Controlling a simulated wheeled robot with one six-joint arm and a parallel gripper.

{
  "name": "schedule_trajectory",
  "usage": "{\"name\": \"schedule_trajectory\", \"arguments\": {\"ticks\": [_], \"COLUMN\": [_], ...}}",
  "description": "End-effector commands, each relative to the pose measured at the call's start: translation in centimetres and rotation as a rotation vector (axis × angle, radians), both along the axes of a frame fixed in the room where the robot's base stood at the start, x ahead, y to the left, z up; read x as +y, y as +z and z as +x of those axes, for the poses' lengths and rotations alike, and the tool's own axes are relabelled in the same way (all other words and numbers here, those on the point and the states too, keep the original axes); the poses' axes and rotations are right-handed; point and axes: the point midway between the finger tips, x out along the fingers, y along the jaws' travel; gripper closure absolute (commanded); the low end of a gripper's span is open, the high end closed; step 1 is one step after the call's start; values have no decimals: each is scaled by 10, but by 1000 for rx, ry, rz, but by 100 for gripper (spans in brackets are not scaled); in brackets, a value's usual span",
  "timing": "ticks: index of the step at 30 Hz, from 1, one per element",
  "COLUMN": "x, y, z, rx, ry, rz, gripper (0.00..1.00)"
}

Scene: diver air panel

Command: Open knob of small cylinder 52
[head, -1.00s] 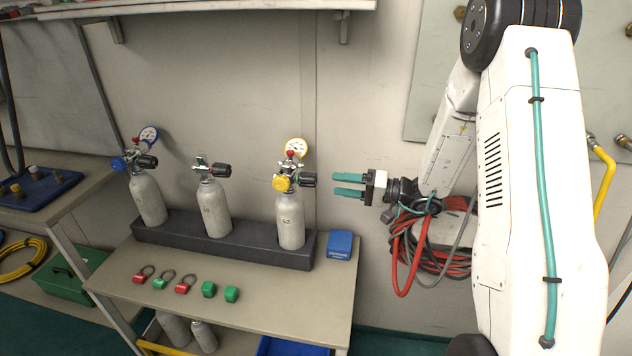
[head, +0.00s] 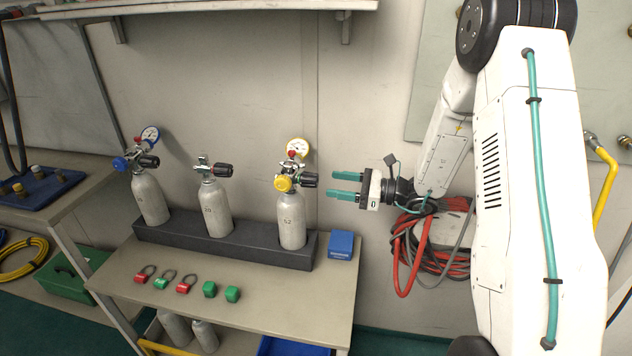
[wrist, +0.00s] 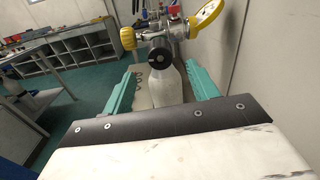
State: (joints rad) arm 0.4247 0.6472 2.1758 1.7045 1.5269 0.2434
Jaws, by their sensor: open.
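Small cylinder 52 (head: 291,220) is the grey bottle standing upright at the right end of the dark rack. On top it has a yellow round fitting (head: 283,184), a yellow-rimmed gauge (head: 298,148) and a black knob (head: 310,179) on its right side. My gripper (head: 346,186) is open and empty, just right of the black knob and apart from it, fingers pointing left at it. In the wrist view the black knob (wrist: 160,58) faces me between the two teal fingers, with the grey cylinder (wrist: 165,86) below it.
The dark rack (head: 180,236) also holds two other grey cylinders (head: 215,208) to the left. A blue box (head: 341,245) sits on the table right of the rack. Red and green tags and green blocks (head: 210,289) lie in front. The wall is close behind.

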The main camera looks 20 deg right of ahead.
Motion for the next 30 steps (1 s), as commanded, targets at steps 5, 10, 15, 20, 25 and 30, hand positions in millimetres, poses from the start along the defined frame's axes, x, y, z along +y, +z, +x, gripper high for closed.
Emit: {"name": "schedule_trajectory", "arguments": {"ticks": [5,10,15,20,25,30], "x": [27,46,54,55,55,55], "y": [0,0,0,0,0,0], "z": [16,28,34,35,35,35], "rx": [-1,-2,-2,-2,-3,-3], "ry": [4,2,0,-1,-1,-1], "rz": [-1,-1,-1,-1,-2,-2], "gripper": [41,41,41,41,63,86]}}
